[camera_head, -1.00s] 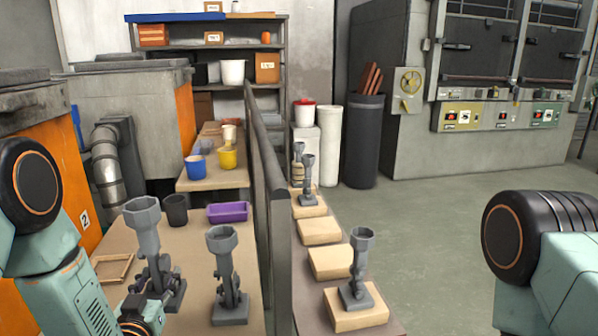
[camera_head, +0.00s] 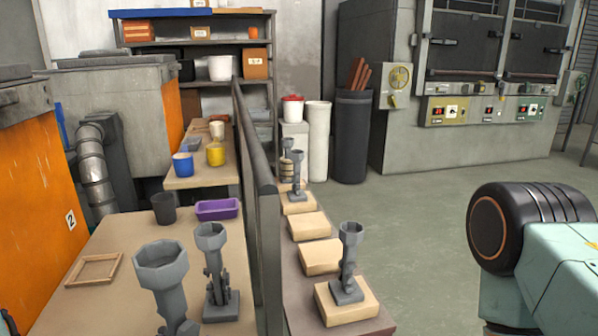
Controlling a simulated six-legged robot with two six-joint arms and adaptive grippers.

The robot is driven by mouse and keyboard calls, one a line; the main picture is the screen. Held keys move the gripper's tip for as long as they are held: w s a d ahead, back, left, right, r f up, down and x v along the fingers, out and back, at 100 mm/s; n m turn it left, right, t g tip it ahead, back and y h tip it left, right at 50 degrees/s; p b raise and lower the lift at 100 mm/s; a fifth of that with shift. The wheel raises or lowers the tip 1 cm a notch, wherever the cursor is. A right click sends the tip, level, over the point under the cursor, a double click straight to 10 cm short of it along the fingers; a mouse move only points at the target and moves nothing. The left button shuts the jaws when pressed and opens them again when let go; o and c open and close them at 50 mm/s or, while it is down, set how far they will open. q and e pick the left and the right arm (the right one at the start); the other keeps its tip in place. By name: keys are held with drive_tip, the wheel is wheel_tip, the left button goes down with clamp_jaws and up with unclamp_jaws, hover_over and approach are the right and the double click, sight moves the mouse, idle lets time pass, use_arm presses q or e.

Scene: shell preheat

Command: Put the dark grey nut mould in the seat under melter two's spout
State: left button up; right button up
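A dark grey nut mould (camera_head: 161,266), with a hexagonal cup on a stem, stands out large at the bottom of the view. Its base is cut off by the lower edge. A second grey mould (camera_head: 211,243) stands upright on the tan bench just behind and to its right. An empty square wooden frame (camera_head: 94,270) lies flat on the bench, left of the front mould, beside the orange melter marked 2 (camera_head: 49,180). No spout is clearly visible.
A dark upright divider (camera_head: 266,245) splits the left bench from a lower right one, where grey moulds (camera_head: 349,262) stand on pale blocks. A dark cup (camera_head: 164,208) and a purple tray (camera_head: 217,209) sit behind the front moulds. Open floor lies to the right.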

use_arm(q)
drive_tip(key=shift+r, duration=0.1)
idle(0.7)
drive_tip(key=d+r+m+g+h, duration=0.7)
drive_tip(key=d+m+g+h, duration=0.15)
drive_tip(key=d, duration=0.35)
drive_tip(key=w+d+f+m+g, duration=0.1)
drive_tip(key=w+f+m+g, duration=0.2)
drive_tip(key=g, duration=1.2)
drive_tip(key=shift+f+m+y, duration=0.45)
drive_tip(key=shift+f+m, duration=0.6)
drive_tip(key=shift+m, duration=1.8)
